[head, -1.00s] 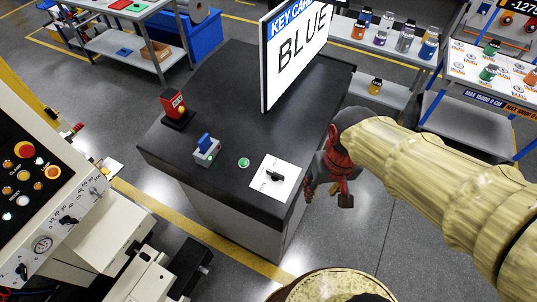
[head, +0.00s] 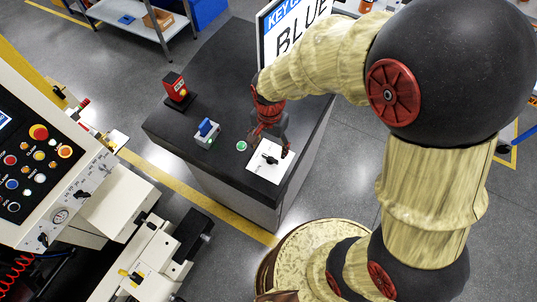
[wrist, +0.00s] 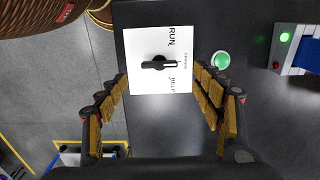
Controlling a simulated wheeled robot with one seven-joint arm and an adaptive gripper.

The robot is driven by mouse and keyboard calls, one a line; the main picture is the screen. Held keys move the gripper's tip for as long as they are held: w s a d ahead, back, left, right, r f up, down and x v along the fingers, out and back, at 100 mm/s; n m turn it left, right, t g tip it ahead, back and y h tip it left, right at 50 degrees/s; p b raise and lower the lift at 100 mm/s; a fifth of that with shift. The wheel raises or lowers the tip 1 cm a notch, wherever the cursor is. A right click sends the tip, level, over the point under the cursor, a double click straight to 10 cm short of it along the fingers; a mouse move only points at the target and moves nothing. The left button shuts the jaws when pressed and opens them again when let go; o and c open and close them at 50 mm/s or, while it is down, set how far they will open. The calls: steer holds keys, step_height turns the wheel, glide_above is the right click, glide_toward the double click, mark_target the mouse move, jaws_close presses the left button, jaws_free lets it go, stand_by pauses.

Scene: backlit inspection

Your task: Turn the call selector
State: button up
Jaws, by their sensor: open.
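The call selector (head: 269,159) is a black knob on a white plate (head: 258,169) on the dark bench top. In the wrist view the knob (wrist: 158,63) lies crosswise, its pale-marked end pointing right toward a small, hard-to-read word between RUN and HELP. My gripper (head: 270,142) is over the plate, just behind the knob in the head view. In the wrist view my gripper (wrist: 162,80) is open, its fingers spread either side of the plate. The knob is between their lines and apart from both; the height gap cannot be told.
A lit green button (head: 241,146) is beside the plate. A blue-handled switch (head: 207,131) and a red box (head: 176,88) stand further left on the bench (head: 224,66). A large sign reading BLUE (head: 296,37) rises behind my arm. A machine control panel (head: 38,165) is at left.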

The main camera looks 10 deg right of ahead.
mark_target(270, 158)
steer(key=shift+f+p, duration=0.3)
steer(key=shift+f, duration=3.25)
steer(key=shift+c, duration=0.5)
steer(key=c, duration=1.1)
steer(key=shift+o, duration=0.2)
steer(key=shift+n, duration=0.4)
steer(key=n+h+b, duration=0.1)
steer(key=n, duration=0.4)
steer(key=shift+n, duration=0.3)
steer(key=n, duration=0.5)
steer(key=shift+h+b, duration=0.35)
steer(key=shift+h, duration=0.05)
steer(key=shift+n, duration=0.3)
steer(key=o, duration=1.1)
steer(key=shift+c, duration=0.2)
